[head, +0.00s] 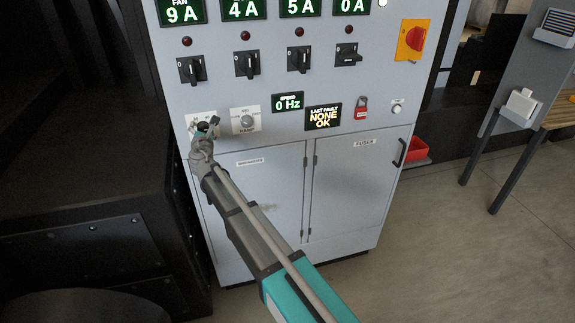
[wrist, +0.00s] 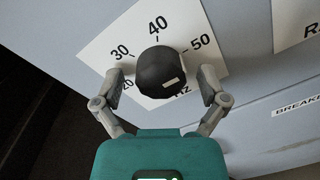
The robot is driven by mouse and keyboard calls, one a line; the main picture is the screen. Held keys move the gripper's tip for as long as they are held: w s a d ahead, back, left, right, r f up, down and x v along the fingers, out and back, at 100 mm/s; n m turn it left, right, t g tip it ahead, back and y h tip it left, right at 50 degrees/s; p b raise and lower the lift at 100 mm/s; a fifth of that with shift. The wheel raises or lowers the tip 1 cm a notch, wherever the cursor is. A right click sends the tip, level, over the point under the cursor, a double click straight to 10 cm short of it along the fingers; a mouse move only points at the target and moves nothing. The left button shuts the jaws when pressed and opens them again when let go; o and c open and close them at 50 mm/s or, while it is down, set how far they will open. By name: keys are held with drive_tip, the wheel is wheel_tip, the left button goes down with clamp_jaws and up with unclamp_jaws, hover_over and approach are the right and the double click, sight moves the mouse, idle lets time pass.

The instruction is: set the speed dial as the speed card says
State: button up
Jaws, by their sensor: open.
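The speed dial is a black round knob (wrist: 160,70) on a white scale plate (wrist: 195,22) with 20, 30, 40, 50 and Hz legible in the wrist view. A short white mark shows on the knob's lower right, towards the Hz print. My gripper (wrist: 160,77) is open, with one finger on each side of the knob; whether either finger touches it I cannot tell. In the head view my gripper (head: 209,127) is at the cabinet's lower left control and hides most of the dial. The speed display (head: 287,103) reads 0 Hz. I cannot make out a speed card.
The grey cabinet carries a RAMP dial (head: 245,120), a fault display (head: 323,117) reading NONE OK, a red padlock (head: 361,109) and several black switches above. A dark machine (head: 80,200) stands close on the left.

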drive_tip(key=shift+n, duration=1.2)
drive_tip(key=v, duration=1.4)
drive_tip(key=d+f+m+g+h, duration=0.1)
drive_tip(key=d+f+m+h, duration=0.1)
drive_tip(key=d+m, duration=0.3)
drive_tip(key=w+d+f+m+g+h+p, duration=0.1)
drive_tip(key=d+m, duration=0.4)
drive_tip(key=d, duration=0.7)
drive_tip(key=w+d+f+m+g+h+p, duration=0.1)
drive_tip(key=d+f+m+g+h, duration=0.1)
drive_tip(key=d+m+h, duration=0.3)
drive_tip(key=shift+w+d+f+m+g+h, duration=0.25)
drive_tip(key=shift+d+m, duration=0.25)
drive_tip(key=shift+d, duration=1.25)
drive_tip(key=shift+s, duration=0.1)
